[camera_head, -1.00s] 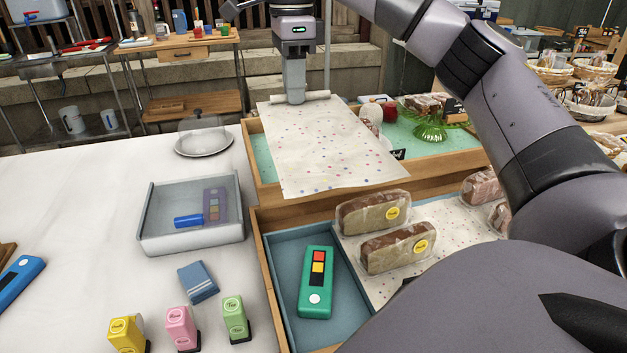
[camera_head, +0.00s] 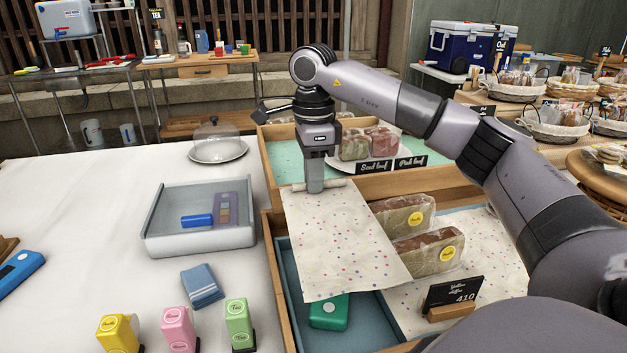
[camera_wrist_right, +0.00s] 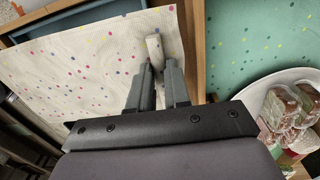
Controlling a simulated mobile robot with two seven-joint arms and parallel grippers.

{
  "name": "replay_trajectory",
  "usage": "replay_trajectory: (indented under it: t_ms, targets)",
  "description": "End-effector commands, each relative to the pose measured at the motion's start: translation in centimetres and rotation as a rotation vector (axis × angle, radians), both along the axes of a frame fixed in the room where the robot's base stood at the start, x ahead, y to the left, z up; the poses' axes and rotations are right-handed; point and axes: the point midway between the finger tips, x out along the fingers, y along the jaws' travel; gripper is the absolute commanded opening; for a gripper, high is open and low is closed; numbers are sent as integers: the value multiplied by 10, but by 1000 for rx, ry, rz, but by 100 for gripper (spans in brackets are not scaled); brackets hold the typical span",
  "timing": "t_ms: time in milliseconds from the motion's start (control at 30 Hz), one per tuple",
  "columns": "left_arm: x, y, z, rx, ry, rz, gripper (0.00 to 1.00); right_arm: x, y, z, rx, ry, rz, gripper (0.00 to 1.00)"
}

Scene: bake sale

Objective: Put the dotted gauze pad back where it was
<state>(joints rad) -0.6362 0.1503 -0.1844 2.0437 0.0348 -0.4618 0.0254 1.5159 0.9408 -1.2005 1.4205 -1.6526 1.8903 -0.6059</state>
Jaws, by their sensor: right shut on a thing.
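My right gripper (camera_head: 315,186) is shut on the rolled edge of the dotted gauze pad (camera_head: 340,240), a pale sheet with small coloured dots. The pad hangs and spreads towards the front over the near wooden crate (camera_head: 266,255). The wrist view shows the fingers (camera_wrist_right: 158,88) closed on the pad's edge, with the dotted pad (camera_wrist_right: 85,75) spread to the left. My left gripper is not in view.
Wrapped loaves (camera_head: 434,252) and a price card (camera_head: 452,291) stand on another dotted sheet (camera_head: 484,236) at right. The back crate (camera_head: 268,165) has a green lining and loaves on a plate. A grey tray (camera_head: 200,243), blue cloth (camera_head: 203,287) and stamps (camera_head: 238,322) occupy the white table.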

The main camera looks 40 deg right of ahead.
Motion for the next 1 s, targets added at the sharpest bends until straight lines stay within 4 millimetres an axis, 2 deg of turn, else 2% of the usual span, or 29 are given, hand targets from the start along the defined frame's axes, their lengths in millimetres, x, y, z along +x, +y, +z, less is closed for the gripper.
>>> replay_trajectory:
  t_ms: [33,400,433,500,833,1000]
  targets:
    - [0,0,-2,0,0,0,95,0,0,-5,0,-1,0,0]
    - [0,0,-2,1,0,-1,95,0,0,-9,0,-1,0,0]
    - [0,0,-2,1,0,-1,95,0,0,-9,0,-1,0,24]
    - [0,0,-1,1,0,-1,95,0,0,-8,0,-1,0,43]
    - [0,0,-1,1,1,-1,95,0,0,-5,1,-3,0,43]
    - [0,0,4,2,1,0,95,1,1,17,2,-5,1,43]
